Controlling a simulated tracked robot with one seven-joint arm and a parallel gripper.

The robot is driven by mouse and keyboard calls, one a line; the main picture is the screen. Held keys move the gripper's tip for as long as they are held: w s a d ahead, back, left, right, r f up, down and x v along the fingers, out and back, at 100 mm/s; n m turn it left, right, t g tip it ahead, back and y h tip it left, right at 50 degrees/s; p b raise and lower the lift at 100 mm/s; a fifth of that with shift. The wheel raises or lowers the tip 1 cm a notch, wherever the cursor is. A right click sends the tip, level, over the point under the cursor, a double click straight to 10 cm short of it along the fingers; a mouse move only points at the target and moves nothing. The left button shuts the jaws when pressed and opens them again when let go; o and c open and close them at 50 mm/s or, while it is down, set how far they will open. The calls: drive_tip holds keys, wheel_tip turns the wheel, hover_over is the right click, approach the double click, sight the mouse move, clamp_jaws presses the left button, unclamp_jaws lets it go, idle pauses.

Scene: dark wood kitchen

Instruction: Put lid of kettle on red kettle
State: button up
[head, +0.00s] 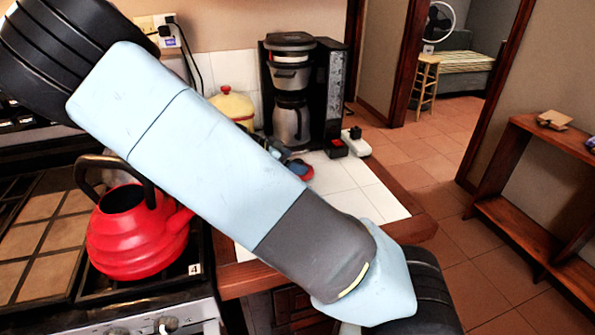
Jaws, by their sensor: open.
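The red kettle (138,246) stands upright on the stove at the left, with its dark handle arched over an open, lidless top. A small red and dark blue item (303,171) lies on the white tiled counter just beyond my arm. It is partly hidden, and I cannot tell whether it is the kettle lid. My gripper cannot be made out in the head view.
A coffee maker (291,90) stands at the back of the counter. A yellow pot (233,105) with a red-knobbed lid is left of it. A white power strip (355,143) lies to its right. The counter's front right (380,201) is bare. A wooden shelf (520,215) stands at the right.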

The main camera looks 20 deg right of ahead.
sight(309, 174)
drive_tip(key=shift+x, duration=1.5)
drive_tip(key=shift+s, duration=0.1)
drive_tip(key=shift+s+a+f, duration=0.1)
drive_tip(key=shift+s+f, duration=0.05)
drive_tip(key=shift+s, duration=0.05)
clamp_jaws()
